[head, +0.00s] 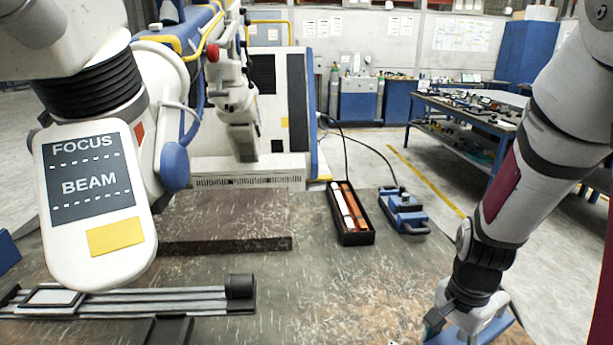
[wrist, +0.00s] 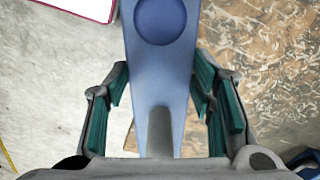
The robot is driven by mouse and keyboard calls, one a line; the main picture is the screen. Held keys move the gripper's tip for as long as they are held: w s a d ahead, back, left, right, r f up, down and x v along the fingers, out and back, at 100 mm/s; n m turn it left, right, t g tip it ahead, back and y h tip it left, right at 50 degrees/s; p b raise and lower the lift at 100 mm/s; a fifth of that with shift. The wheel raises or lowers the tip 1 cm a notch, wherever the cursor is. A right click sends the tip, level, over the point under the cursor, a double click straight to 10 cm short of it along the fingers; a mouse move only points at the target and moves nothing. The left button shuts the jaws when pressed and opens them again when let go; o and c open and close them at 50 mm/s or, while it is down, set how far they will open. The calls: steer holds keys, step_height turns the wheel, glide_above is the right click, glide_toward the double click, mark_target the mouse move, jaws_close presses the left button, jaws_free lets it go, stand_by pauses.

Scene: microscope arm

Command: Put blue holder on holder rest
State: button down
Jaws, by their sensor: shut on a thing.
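The blue holder (wrist: 160,60) lies lengthwise between the teal-padded fingers of my gripper (wrist: 161,85) in the wrist view. It is a flat blue piece with a round recess near the top of the picture. My gripper is shut on its sides. In the head view my gripper (head: 470,322) is at the bottom right, by the table's right edge, with blue parts of the holder (head: 500,328) showing beside it. The fingertips are mostly hidden there. I cannot tell for certain which thing is the holder rest.
On the table (head: 330,290) stand a dark slab (head: 225,225), a black tray (head: 357,238) with white and orange pieces, and a blue device (head: 404,215). A black rail (head: 130,302) and a white FOCUS/BEAM unit (head: 95,200) are at left. The front middle is clear.

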steer(key=w+a+r+n+p, duration=0.1)
steer(key=w+a+n+p, duration=0.3)
steer(key=w+a+n, duration=0.6)
steer(key=w+n, duration=0.1)
steer(key=n, duration=0.2)
steer(key=shift+w+a+n, duration=0.15)
steer(key=shift+a+n, duration=0.15)
steer(key=shift+n, duration=0.1)
steer(key=shift+a, duration=0.1)
